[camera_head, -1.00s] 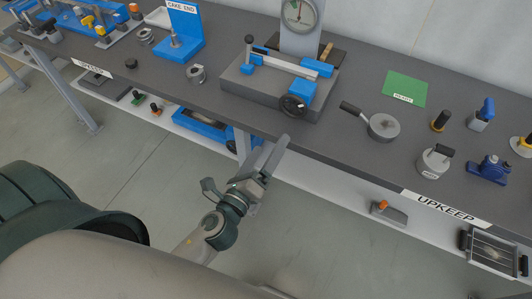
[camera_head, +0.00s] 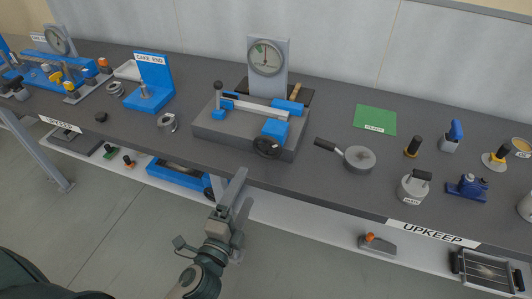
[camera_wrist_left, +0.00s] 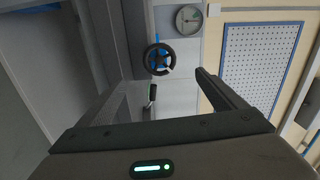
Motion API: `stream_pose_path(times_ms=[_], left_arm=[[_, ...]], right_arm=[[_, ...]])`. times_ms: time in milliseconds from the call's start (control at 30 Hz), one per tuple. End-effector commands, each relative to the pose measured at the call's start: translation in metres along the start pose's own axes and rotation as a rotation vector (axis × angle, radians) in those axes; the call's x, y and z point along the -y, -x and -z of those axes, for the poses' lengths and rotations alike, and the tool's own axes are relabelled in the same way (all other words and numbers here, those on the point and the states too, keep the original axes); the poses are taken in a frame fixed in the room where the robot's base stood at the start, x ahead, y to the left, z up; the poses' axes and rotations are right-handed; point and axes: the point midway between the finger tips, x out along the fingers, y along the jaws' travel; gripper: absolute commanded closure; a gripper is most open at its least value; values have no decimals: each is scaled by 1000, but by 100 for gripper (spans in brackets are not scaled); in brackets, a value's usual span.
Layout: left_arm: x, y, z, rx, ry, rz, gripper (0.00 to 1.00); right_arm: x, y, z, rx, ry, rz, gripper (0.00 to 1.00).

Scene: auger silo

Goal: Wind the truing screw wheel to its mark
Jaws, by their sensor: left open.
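The truing screw wheel, a small black handwheel (camera_head: 267,147), is on the front of a blue and grey fixture (camera_head: 205,128) at the bench's front edge. It also shows face-on in the left wrist view (camera_wrist_left: 158,60). A round dial (camera_head: 266,58) on a grey upright stands behind the fixture and also shows in the wrist view (camera_wrist_left: 188,19). The wheel's mark is too small to make out. My left gripper (camera_head: 243,187) is open and empty, in front of the bench, a little below and left of the wheel and apart from it. My right gripper is out of view.
A round pan-like tool (camera_head: 359,159) lies right of the fixture, near a green card (camera_head: 375,120). A metal ring (camera_head: 168,122) and a blue bracket (camera_head: 152,82) stand left. A lower shelf (camera_head: 300,213) runs under the bench.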

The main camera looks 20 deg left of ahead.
Motion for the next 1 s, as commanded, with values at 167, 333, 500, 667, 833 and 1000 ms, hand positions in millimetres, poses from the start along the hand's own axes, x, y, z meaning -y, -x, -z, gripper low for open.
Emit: stream_pose_path(times_ms=[167, 333, 500, 667, 833, 1000], left_arm=[[-3, -2, 0, 1, 431, 4, 10], [-3, -3, 1, -2, 849, 1, 10], [-3, -3, 2, -5, 1205, -7, 10], [-2, -3, 3, -6, 1403, -13, 10], [-1, -3, 4, -6, 1467, -15, 10], [-1, -3, 4, -6, 1467, -15, 10]], right_arm=[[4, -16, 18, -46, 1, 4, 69], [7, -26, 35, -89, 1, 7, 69], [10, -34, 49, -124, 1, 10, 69], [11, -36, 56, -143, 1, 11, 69], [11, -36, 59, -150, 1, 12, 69], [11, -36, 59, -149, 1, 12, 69]])
